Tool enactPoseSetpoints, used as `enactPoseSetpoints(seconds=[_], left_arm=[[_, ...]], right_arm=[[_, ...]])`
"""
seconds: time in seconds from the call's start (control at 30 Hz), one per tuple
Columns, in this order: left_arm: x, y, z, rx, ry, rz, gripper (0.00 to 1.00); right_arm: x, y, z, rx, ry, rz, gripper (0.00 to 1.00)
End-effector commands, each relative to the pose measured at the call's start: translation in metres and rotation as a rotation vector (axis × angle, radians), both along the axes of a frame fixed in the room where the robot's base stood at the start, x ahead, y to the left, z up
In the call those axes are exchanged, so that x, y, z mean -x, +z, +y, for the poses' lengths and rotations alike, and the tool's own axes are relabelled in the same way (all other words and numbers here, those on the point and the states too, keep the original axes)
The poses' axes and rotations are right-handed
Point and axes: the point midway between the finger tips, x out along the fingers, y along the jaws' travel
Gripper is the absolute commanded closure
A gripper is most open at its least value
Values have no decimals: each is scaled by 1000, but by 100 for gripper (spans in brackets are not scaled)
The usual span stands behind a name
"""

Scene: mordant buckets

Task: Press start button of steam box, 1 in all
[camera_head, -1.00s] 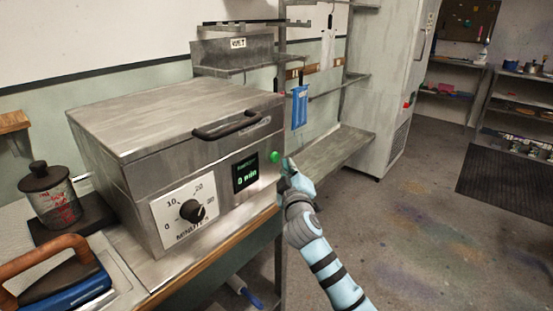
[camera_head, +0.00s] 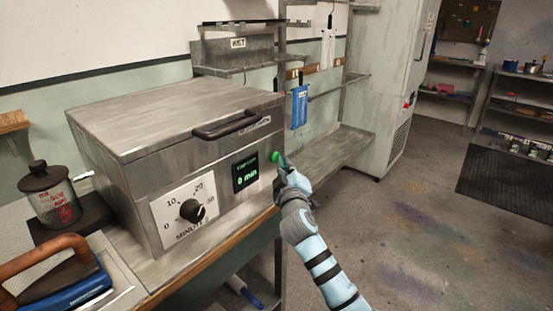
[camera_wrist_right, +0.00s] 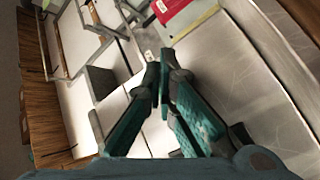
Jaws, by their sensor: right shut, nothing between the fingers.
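The steam box (camera_head: 120,125) is a grey metal box with a lid handle, standing on a bench at the left. Its front has a minutes dial (camera_head: 192,210), a small lit display (camera_head: 245,173) with green text reading minutes, and a round green button (camera_head: 274,156) near the right edge. My right gripper (camera_head: 283,163) is shut and empty, its fingertips right beside the green button; I cannot tell whether they touch it. In the right wrist view its closed fingers (camera_wrist_right: 164,62) show, and the button cannot be made out. My left gripper is not in view.
A lidded jar (camera_head: 50,195) and a wooden-handled blue object (camera_head: 65,285) stand left of the steam box. A blue item (camera_head: 299,107) hangs behind my right gripper. A tall grey cabinet (camera_head: 385,85) stands farther back. Open floor lies to the right.

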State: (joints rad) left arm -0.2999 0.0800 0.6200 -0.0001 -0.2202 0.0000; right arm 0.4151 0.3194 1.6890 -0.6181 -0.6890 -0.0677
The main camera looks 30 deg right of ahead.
Motion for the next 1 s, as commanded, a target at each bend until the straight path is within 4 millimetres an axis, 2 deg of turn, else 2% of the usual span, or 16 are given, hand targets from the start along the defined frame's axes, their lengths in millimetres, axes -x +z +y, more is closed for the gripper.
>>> enactPoseSetpoints(seconds=[0.63, 1.0], left_arm=[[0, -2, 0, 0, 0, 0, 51], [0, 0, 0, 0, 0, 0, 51]], right_arm=[[-8, 0, 3, -1, 1, -1, 100], [-5, 0, 1, 1, 1, 1, 100]])
